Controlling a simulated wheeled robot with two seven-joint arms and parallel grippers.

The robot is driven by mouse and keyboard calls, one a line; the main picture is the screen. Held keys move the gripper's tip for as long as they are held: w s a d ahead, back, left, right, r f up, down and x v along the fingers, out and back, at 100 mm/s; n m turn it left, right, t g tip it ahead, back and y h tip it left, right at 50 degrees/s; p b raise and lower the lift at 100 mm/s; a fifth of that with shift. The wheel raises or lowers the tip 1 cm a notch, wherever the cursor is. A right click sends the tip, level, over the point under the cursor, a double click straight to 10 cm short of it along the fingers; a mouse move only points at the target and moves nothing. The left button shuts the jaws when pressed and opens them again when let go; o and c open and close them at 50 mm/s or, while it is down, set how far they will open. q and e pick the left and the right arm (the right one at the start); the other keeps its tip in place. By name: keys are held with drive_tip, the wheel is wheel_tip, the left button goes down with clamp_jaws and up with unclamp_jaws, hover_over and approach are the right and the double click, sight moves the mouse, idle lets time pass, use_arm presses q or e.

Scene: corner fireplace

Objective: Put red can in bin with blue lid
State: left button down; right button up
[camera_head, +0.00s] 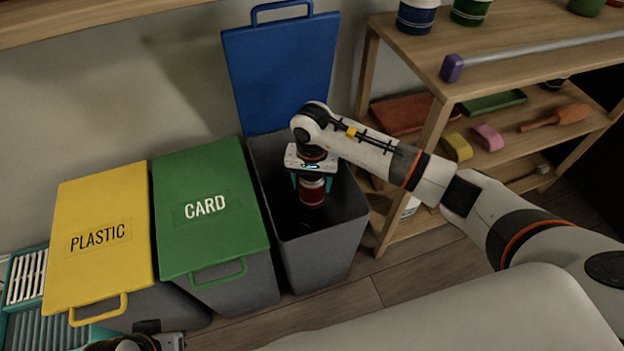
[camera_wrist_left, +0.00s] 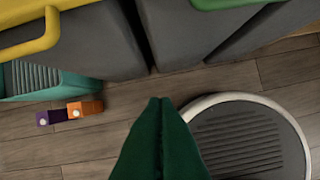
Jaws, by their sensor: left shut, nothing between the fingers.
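The bin with the blue lid (camera_head: 284,75) stands open, its lid tipped back against the wall and its dark grey body (camera_head: 322,262) below. My right gripper (camera_head: 312,184) points down over the open mouth of this bin. Its teal fingers are shut on the red can (camera_head: 312,194), which hangs upright within the bin's opening as seen from the head. My left gripper shows in the left wrist view (camera_wrist_left: 160,102), with its green fingers together and empty above the floor. In the head view only part of my left arm shows at the bottom left edge.
A closed yellow PLASTIC bin (camera_head: 98,236) and a closed green CARD bin (camera_head: 207,207) stand left of the open bin. A wooden shelf (camera_head: 447,85) with pots and tools stands close on its right. Orange and purple blocks (camera_wrist_left: 85,109) lie on the floor.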

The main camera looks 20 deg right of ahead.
drive_tip(key=o, duration=0.4)
drive_tip(key=shift+c, duration=0.2)
drive_tip(key=shift+r, duration=0.1)
